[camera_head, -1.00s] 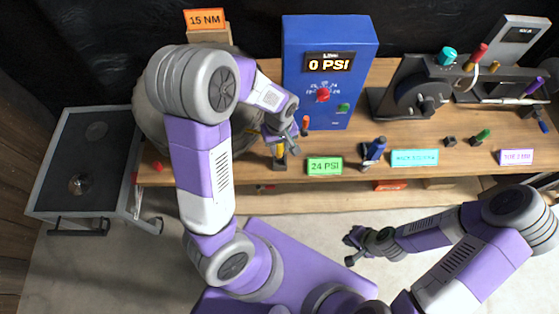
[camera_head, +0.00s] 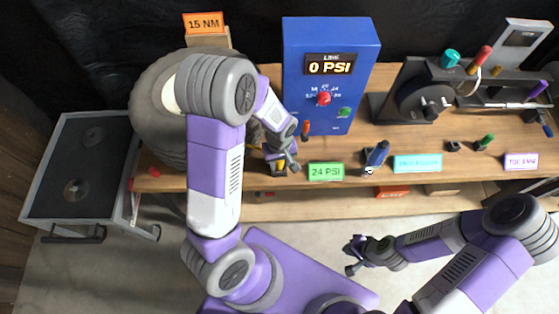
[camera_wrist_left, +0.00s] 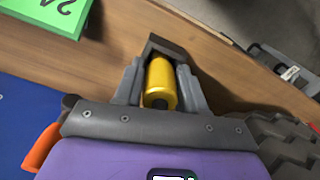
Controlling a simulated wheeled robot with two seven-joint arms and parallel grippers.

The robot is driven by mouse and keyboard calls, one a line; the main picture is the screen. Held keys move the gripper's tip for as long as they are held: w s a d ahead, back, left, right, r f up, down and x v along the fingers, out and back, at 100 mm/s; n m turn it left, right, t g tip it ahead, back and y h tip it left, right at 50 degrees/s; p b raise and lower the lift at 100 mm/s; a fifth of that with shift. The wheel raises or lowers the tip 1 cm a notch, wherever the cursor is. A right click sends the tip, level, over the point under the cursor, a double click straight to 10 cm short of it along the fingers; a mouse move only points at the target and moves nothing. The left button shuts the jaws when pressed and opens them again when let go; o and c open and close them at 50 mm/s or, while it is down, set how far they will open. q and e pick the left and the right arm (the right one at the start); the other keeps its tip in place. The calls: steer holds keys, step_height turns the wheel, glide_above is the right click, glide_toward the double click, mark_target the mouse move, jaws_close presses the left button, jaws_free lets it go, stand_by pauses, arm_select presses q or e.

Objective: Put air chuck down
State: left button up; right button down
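The air chuck appears to be the yellow cylinder (camera_wrist_left: 160,82), upright between my left gripper's two grey fingers in the left wrist view. A dark holder (camera_wrist_left: 166,46) is right behind it, near the bench edge. In the head view the yellow part (camera_head: 280,166) shows low at the bench front, left of the green 24 PSI sign (camera_head: 326,172). My left gripper (camera_head: 285,160) is over it, with the fingers close against its sides. How deep the chuck sits in the holder is hidden. My right gripper (camera_head: 352,257) is empty with fingers apart, over the floor before the bench.
A blue gauge box (camera_head: 328,100) reading 0 PSI stands behind the left gripper. A tyre (camera_head: 150,118) is on the left, partly behind my arm. A blue-handled tool (camera_head: 376,155) stands right of the green sign. A grey cart (camera_head: 75,165) is at far left.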

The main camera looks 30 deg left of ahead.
arm_select(q)
steer(key=shift+o, duration=1.4)
steer(key=shift+r, duration=0.1)
steer(key=shift+r+p, duration=0.3)
steer(key=shift+r, duration=0.05)
step_height(320, 180, up, 12)
steer(key=p, duration=0.3)
steer(key=shift+f, duration=0.25)
